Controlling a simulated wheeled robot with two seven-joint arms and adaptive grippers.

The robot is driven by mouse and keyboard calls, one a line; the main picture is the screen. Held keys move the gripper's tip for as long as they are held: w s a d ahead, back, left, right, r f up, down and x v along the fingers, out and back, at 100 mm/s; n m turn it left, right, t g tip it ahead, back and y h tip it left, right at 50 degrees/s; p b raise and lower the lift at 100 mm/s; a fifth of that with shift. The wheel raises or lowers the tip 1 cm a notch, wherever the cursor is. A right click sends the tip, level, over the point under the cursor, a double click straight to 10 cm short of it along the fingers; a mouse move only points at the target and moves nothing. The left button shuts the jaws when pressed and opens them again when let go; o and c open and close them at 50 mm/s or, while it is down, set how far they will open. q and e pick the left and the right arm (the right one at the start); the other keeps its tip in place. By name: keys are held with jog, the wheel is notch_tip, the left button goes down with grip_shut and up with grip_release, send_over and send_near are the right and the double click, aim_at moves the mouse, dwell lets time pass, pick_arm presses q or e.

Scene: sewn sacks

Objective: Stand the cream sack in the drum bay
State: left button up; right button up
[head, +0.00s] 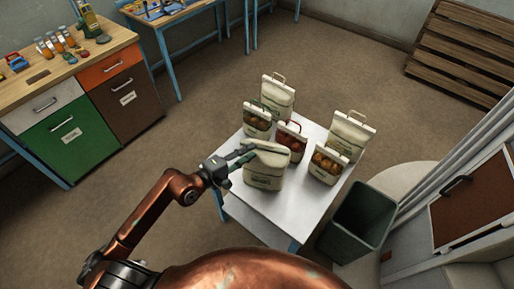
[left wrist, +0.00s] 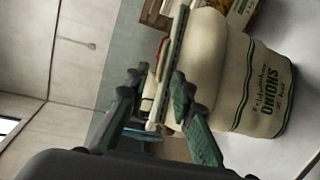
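A cream sack (head: 264,172) with green print stands at the front left of the white table (head: 300,204). In the left wrist view the sack (left wrist: 262,95) reads "ONIONS" and appears sideways. My left gripper (head: 246,154) is at the sack's top edge, coming from the left. In the wrist view the fingers of the left gripper (left wrist: 160,92) are apart, one on each side of the sack's stiff top strip; a gap shows on one side. My right gripper is not in view. I cannot pick out the drum bay with certainty.
Other sacks crowd the table: plain cream ones (head: 278,100) (head: 350,136), and windowed ones (head: 257,122) (head: 327,166), with a red-handled one (head: 290,143) close behind. A dark bin (head: 357,222) stands right of the table. A workbench (head: 70,65) is at left, pallets (head: 465,50) at back right.

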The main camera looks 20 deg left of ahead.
pick_arm(q)
jog(key=v, duration=0.7)
jog(key=shift+b, duration=0.35)
